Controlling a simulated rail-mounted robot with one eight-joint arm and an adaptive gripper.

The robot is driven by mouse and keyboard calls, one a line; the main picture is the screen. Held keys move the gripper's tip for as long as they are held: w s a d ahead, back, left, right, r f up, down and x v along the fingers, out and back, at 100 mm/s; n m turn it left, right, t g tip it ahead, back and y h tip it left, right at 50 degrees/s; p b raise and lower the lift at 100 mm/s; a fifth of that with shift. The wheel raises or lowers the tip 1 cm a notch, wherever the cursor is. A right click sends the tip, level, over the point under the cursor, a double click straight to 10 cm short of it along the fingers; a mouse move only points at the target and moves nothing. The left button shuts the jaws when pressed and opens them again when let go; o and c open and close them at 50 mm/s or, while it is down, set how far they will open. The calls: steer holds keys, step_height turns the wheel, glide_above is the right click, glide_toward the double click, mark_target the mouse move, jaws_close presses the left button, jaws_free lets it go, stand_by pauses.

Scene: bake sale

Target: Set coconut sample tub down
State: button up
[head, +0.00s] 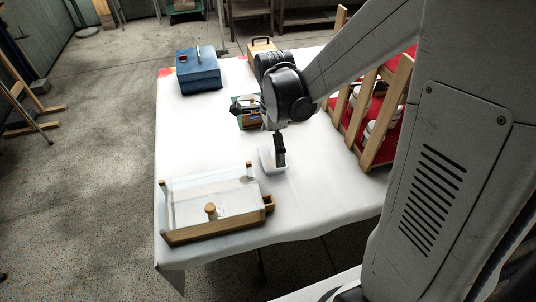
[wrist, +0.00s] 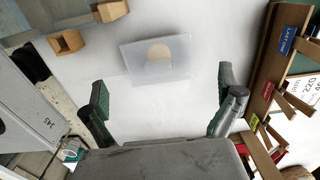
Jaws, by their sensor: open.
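A translucent whitish tub (wrist: 178,68) with a round beige patch on it rests on the white tabletop. It also shows in the head view (head: 265,162), partly hidden behind my gripper (head: 279,150). In the wrist view my gripper (wrist: 163,94) is open, with its two fingers wide apart and nothing between them. The tub lies beyond the fingertips, apart from both fingers. I cannot read any flavour label on the tub.
A wooden case with a clear top (head: 190,205) sits at the table's front left. A blue box (head: 198,75) stands at the back left. A slanted wooden rack (head: 381,115) with red shelves and white containers stands on the right. The table's left middle (head: 195,130) is clear.

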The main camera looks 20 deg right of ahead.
mark_target(272, 160)
steer(key=shift+s+f+b, duration=0.1)
steer(key=shift+f+b, duration=0.8)
steer(key=shift+f, duration=2.5)
steer(key=c, duration=1.2)
